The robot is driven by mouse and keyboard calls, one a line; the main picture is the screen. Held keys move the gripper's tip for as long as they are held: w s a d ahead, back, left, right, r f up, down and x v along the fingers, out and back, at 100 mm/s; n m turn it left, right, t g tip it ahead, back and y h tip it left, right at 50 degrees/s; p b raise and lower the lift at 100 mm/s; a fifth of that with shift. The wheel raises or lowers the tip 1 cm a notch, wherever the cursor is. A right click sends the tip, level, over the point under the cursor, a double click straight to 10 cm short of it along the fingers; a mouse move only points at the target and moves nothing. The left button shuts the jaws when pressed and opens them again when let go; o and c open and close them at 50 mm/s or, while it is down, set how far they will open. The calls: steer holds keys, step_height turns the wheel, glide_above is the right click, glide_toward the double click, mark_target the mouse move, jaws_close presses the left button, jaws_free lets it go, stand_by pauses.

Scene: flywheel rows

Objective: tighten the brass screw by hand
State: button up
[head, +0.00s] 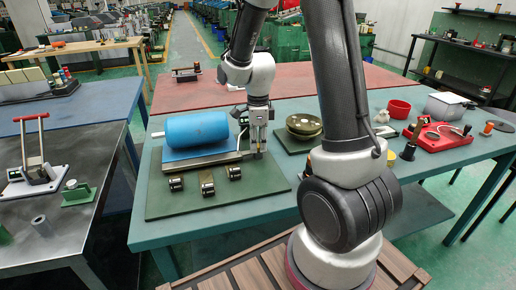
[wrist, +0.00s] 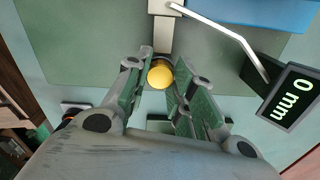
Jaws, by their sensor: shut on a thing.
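The brass screw (wrist: 160,75) shows as a round yellow knob in the wrist view, at the end of a light metal bar. My gripper (head: 258,152) has its fingers on either side of the knob and is shut on it. In the head view the gripper points down at the right end of the grey base under a blue cylinder (head: 195,130), and I cannot make out the screw there. A dark display (wrist: 290,97) to the right of the screw reads 0 mm.
The cylinder's fixture stands on a green mat (head: 160,203), with several small black-and-metal parts in front. Stacked bowls (head: 304,124) stand right of the gripper. A red tray (head: 440,137) and a red bowl (head: 399,109) lie farther right, beyond my arm.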

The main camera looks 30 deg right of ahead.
steer(key=m, duration=0.4)
steer(key=shift+m, duration=0.4)
steer(key=o, duration=0.7)
steer(key=shift+c, duration=0.2)
steer(key=shift+r, duration=0.15)
steer(key=shift+r, duration=1.4)
steer(key=o, duration=0.6)
steer(key=shift+c, duration=0.2)
steer(key=shift+c, duration=0.5)
steer(key=c, duration=0.4)
